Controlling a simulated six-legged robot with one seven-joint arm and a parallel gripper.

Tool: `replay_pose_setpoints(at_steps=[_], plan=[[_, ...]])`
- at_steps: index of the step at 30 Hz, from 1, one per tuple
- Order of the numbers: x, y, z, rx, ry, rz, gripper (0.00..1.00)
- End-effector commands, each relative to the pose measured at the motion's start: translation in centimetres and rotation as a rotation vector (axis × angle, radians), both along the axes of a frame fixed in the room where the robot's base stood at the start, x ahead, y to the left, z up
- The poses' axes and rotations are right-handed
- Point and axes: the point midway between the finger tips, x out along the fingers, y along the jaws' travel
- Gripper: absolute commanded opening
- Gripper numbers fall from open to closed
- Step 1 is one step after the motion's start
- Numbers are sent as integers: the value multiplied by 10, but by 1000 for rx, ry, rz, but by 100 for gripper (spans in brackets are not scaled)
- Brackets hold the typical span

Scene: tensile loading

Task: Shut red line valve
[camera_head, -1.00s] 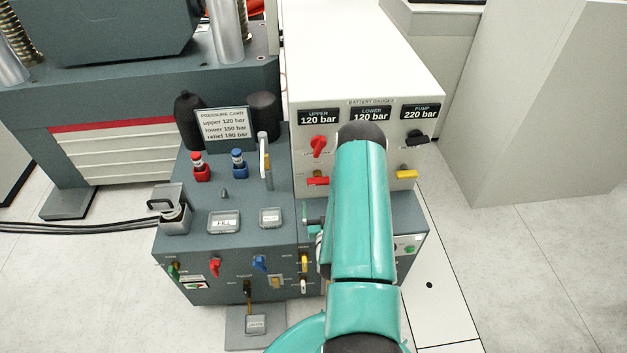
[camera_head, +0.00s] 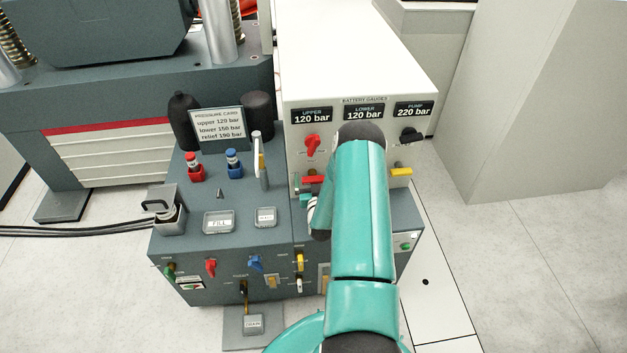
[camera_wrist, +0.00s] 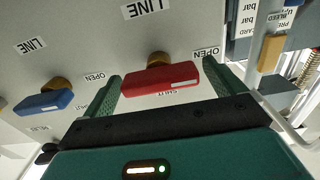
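The red line valve's handle (camera_head: 313,180) is on the lower left of the white gauge panel, under the upper gauge. My gripper (camera_wrist: 163,92) is open, with one green finger near each end of the handle. I cannot tell whether either finger touches it. In the head view my arm hides most of the gripper; only a teal tip shows just below the handle.
A blue handle (camera_wrist: 43,102) with its own "LINE" label is beside the red one in the wrist view. A yellow handle (camera_head: 401,172) is right of my arm. Another red knob (camera_head: 312,146) is above. A silver lever (camera_head: 259,160) stands on the grey console (camera_head: 235,195) at left.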

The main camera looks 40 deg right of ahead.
Motion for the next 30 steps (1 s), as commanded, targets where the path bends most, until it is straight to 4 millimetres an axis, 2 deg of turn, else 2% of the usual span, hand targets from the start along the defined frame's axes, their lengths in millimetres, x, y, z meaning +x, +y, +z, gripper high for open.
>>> replay_pose_setpoints(at_steps=[1, 6, 7, 20, 30], plan=[[0, 0, 0, 0, 0, 0, 87], [0, 0, 0, 0, 0, 0, 53], [0, 0, 0, 0, 0, 0, 50], [-1, 0, 0, 59, -41, -1, 50], [-2, -2, -1, 263, -179, -3, 50]])
